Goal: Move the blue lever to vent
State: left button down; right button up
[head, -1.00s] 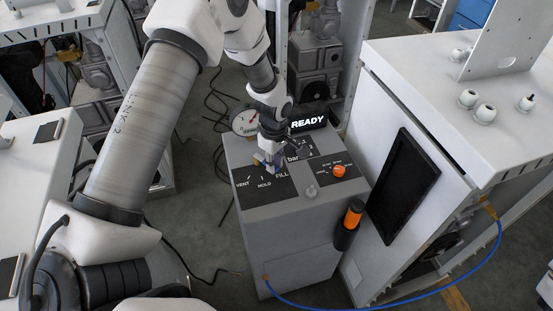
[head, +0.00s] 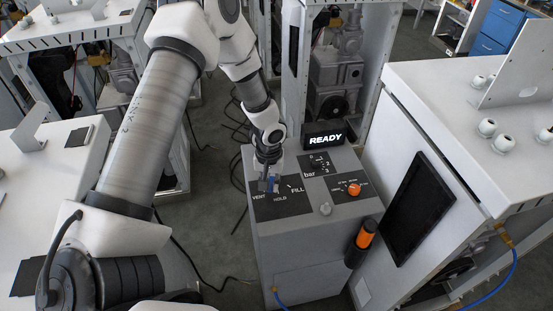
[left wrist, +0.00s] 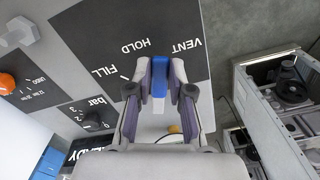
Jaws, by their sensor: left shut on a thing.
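The blue lever (left wrist: 159,82) stands on the black panel (head: 290,207) marked VENT, HOLD and FILL, on top of the grey dispenser box. My left gripper (head: 268,183) is down at this panel, and its fingers are shut on the blue lever on both sides. In the left wrist view the lever's free end lies between the HOLD and VENT words. The lever's pivot is hidden between my fingers. In the head view only a bit of blue (head: 272,183) shows by the fingertips. My right gripper is not in view.
A READY display (head: 324,138) stands at the box's back edge. A bar dial (head: 318,161), an orange knob (head: 354,189) and a grey knob (head: 325,209) sit near the panel. An orange-and-black handle (head: 361,240) is on the box's right side. A white cabinet stands close at right.

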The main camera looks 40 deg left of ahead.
pick_arm(q)
jog(key=shift+s+a+f+m+p, duration=0.1)
jog(key=shift+s+a+m+p, duration=0.15)
jog(key=shift+a+m, duration=0.5)
jog(key=shift+s+a+f+m+p, duration=0.1)
jog(key=shift+s+a+m, duration=0.2)
jog(key=shift+m, duration=0.85)
jog(key=c, duration=1)
grip_release()
jog(key=shift+w, duration=0.15)
jog(key=shift+c, duration=0.2)
jog(key=shift+w+a, duration=0.1)
jog(key=shift+w, duration=0.05)
notch_tip(320, 180, up, 12)
jog(key=shift+f, duration=0.1)
